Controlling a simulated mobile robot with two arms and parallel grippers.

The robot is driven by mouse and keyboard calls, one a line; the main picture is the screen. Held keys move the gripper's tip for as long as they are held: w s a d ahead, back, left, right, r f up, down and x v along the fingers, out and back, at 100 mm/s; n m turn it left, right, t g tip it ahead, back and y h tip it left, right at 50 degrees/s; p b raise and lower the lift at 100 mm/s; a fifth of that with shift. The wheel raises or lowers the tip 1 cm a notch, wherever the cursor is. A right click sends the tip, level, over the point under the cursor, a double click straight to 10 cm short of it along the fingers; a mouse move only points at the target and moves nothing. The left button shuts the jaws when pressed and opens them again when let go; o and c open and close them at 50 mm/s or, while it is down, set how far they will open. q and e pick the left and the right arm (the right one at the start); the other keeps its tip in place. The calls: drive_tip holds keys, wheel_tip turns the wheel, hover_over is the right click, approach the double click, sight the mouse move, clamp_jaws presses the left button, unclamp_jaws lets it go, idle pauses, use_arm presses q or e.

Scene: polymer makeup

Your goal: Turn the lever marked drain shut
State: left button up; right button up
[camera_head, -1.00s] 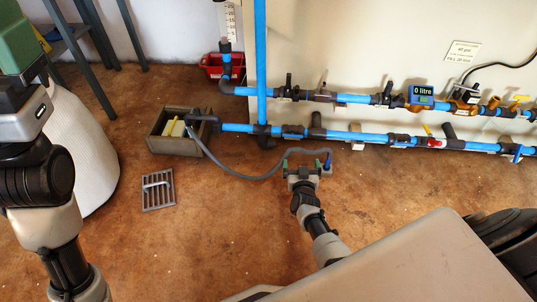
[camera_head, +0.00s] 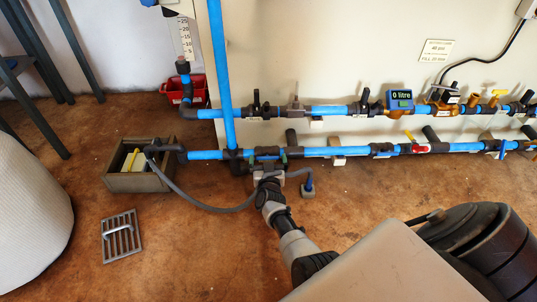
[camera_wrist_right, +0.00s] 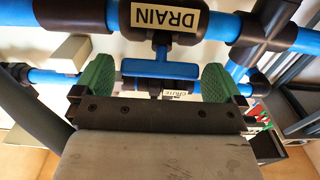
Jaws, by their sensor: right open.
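The blue drain lever (camera_wrist_right: 160,68) hangs below a black valve body with a white DRAIN label (camera_wrist_right: 165,18) in the right wrist view. Its handle lies crosswise to the view. My right gripper (camera_head: 268,162) is at the lower blue pipe in the head view, where it hides the lever. In the right wrist view its green finger pads stand apart, one on each side of the lever handle. Small gaps show between handle and pads. My left gripper is out of view.
An upper pipe run carries a blue litre meter (camera_head: 400,100) and several valves. A grey hose (camera_head: 205,205) loops to a sump box (camera_head: 138,187). A floor grate (camera_head: 121,237) lies in front; the floor around is open.

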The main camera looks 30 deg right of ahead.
drive_tip(key=shift+w+d, duration=0.2)
drive_tip(key=shift+w, duration=0.15)
drive_tip(key=shift+c, duration=0.3)
drive_tip(key=c, duration=0.7)
